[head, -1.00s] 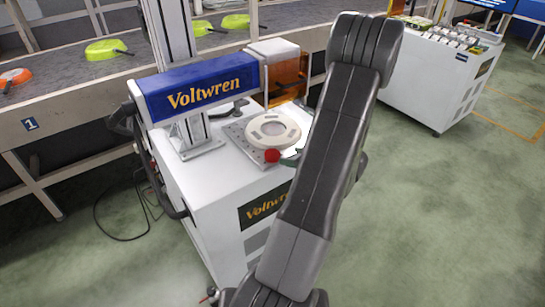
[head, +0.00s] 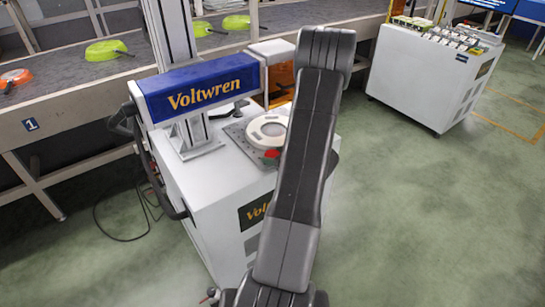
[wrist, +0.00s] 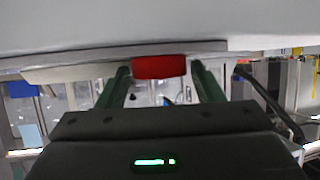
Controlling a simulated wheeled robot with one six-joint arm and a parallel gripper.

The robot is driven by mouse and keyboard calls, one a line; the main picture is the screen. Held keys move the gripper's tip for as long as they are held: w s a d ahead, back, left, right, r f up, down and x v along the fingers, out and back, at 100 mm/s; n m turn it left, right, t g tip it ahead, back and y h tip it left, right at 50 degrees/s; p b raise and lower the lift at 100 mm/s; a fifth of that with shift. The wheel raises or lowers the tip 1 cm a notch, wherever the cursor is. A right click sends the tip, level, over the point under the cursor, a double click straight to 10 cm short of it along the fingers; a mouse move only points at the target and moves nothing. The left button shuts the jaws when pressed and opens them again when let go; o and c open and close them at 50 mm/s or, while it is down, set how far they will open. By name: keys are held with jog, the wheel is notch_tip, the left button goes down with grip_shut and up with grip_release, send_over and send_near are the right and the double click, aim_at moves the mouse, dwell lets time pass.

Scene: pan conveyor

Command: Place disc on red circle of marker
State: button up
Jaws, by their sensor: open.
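The Voltwren marker (head: 200,92) is a blue-headed machine on a white cabinet. A pale round disc (head: 255,131) lies on the grey perforated plate (head: 237,134) under its head; its right side is hidden by my arm. A small red piece (head: 271,153) shows at the disc's near edge, partly covered. In the wrist view my gripper (wrist: 160,75) is open, its two green fingers apart. The red piece (wrist: 160,66) appears between the fingertips, below a broad pale surface; I cannot tell whether they touch it. In the head view my arm hides the gripper.
A conveyor (head: 70,85) at the back left carries green pans (head: 106,50) and an orange pan (head: 14,77). A white cart (head: 425,75) with small parts stands at the back right. The green floor at right is clear. A black cable (head: 120,237) lies at left.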

jog(key=shift+c, duration=0.2)
jog(key=c, duration=0.9)
